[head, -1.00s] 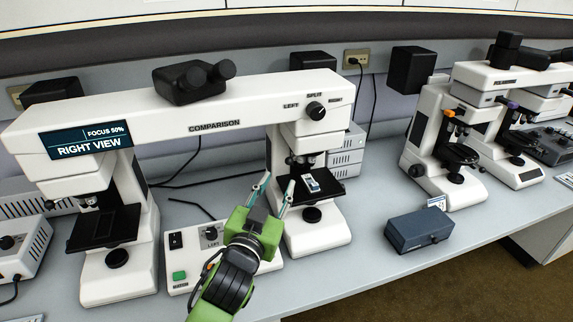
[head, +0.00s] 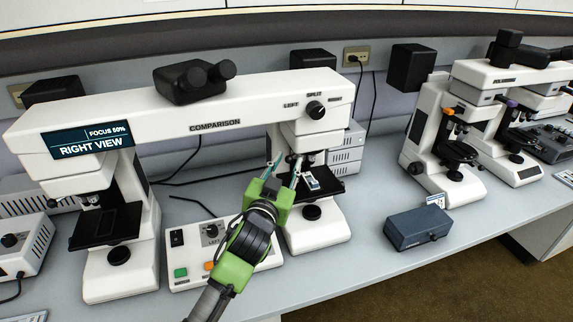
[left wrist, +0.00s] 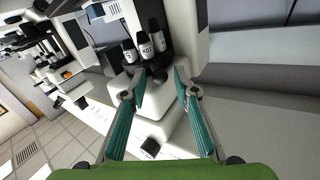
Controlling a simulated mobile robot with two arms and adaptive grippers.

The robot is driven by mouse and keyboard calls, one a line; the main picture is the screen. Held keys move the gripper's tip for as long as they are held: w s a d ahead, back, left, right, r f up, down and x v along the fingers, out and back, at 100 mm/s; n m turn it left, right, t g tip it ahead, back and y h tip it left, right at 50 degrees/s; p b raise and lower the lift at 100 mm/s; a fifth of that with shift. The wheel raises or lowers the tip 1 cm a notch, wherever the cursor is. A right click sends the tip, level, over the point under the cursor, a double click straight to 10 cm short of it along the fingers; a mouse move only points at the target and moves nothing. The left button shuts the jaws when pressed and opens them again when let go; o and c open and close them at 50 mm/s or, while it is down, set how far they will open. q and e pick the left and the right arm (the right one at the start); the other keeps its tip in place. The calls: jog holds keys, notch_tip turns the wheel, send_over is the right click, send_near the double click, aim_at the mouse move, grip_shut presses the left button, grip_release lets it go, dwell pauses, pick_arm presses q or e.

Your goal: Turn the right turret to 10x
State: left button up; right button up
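The comparison microscope (head: 216,117) spans the bench, and its display (head: 88,141) reads RIGHT VIEW, FOCUS 50%. The right turret with its dark objectives sits under the right head, partly hidden by my gripper. In the left wrist view the right turret's objectives (left wrist: 147,46) hang ahead, and one seems to be marked 10X. My left gripper (head: 283,165) has its teal fingers raised in front of the right turret, spread apart and empty. In the left wrist view the gripper's fingers (left wrist: 160,95) stand on both sides, below the objectives. My right gripper is not in view.
A slide lies on the right stage (head: 330,184) just below and right of my fingers. The control box (head: 190,262) is under my left arm. A blue-grey box (head: 418,227) and other microscopes (head: 440,140) stand to the right.

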pick_arm(q)
grip_shut()
jog(key=shift+s+d, duration=0.4)
jog(key=shift+d, duration=0.3)
jog(key=shift+o, duration=1.9)
grip_release()
jog(key=shift+d, duration=0.1)
jog(key=shift+s, duration=0.1)
jog(key=v, duration=1.2)
